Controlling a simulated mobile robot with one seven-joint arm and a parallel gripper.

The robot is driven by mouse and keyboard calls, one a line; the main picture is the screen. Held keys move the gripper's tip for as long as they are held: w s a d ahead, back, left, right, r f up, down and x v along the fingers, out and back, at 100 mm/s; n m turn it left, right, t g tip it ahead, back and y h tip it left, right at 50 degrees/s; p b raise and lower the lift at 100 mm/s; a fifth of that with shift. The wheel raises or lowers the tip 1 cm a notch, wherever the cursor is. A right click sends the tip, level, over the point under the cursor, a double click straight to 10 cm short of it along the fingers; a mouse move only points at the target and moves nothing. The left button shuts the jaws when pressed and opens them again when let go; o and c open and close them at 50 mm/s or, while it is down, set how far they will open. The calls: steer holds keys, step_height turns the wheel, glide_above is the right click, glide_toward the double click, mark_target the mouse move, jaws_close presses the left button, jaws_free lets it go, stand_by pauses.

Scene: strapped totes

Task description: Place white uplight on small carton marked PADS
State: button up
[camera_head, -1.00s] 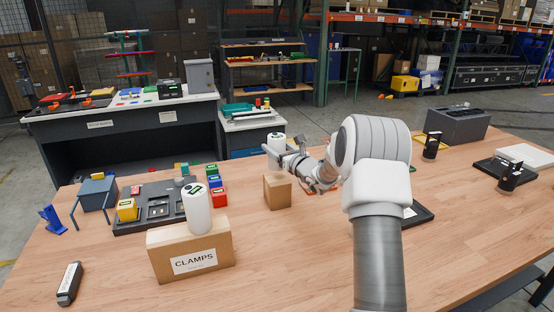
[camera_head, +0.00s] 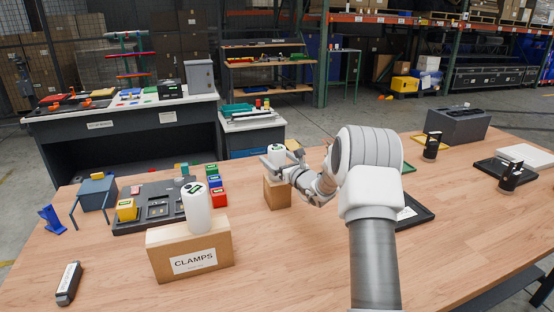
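A white uplight (camera_head: 277,153), a short cylinder with a dark green mark on top, stands upright at the top of a small plain brown carton (camera_head: 277,193). Its base is partly hidden by my gripper, so full contact is hard to see. No PADS lettering shows on the carton's visible faces. My gripper (camera_head: 277,161) is at the uplight, reaching in from the right, with one finger across its near side. The far finger is mostly hidden, so I cannot tell whether it grips or is open.
A larger carton marked CLAMPS (camera_head: 190,254) stands front left with another white cylinder (camera_head: 196,208) on it. A dark tray (camera_head: 155,220) and coloured bins (camera_head: 217,192) lie left of the small carton. The front middle of the table (camera_head: 290,265) is clear.

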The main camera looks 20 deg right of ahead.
steer(key=shift+r+p, duration=0.25)
steer(key=shift+p, duration=0.05)
steer(key=s+d, duration=0.2)
steer(key=s, duration=0.9)
steer(key=shift+s+d+b, duration=0.15)
steer(key=shift+s+b, duration=0.15)
steer(key=shift+s, duration=0.1)
steer(key=shift+f, duration=0.1)
